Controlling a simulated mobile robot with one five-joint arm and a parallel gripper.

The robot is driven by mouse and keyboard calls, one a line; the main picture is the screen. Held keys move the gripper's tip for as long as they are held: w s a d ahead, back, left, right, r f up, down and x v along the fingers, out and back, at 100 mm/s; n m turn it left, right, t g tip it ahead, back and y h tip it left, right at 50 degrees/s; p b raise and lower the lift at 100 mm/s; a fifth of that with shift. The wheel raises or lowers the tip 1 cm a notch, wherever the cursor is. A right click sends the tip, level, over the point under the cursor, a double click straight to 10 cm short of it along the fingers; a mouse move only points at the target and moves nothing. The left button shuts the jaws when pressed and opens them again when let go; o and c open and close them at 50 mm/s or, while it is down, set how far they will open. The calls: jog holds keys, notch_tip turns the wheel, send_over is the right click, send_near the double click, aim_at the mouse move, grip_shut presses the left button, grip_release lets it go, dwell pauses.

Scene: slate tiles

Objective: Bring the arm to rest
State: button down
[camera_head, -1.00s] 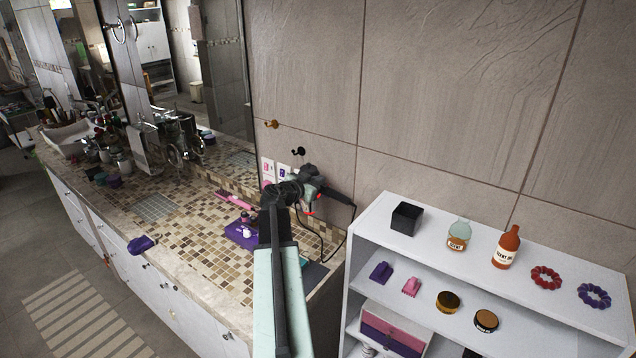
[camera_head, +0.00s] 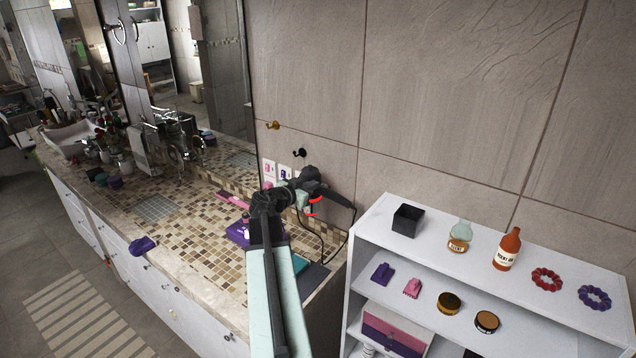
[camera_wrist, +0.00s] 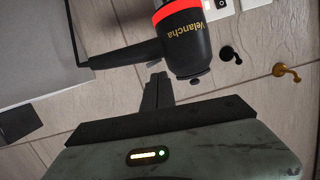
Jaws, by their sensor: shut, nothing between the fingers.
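My gripper (camera_wrist: 157,88) shows in the wrist view with its dark fingers together and nothing between them. In the head view my arm reaches up over the right end of the counter, and its wrist is close to the wall; the fingertips are hard to make out there. A black hair dryer (camera_wrist: 187,48) with a red band and the word "Velancha" is just beyond the fingertips in the wrist view. It also shows in the head view (camera_head: 336,198), partly overlapped by my wrist. I cannot tell whether the fingers touch it.
The tiled counter (camera_head: 190,235) holds purple and pink items. A white shelf (camera_head: 455,262) with bottles, jars and a black box (camera_head: 407,220) stands at the right. A black hook (camera_wrist: 231,54) and a brass hook (camera_wrist: 285,72) are on the wall.

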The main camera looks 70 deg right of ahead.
jog(key=v, duration=0.3)
jog(key=shift+a, duration=0.1)
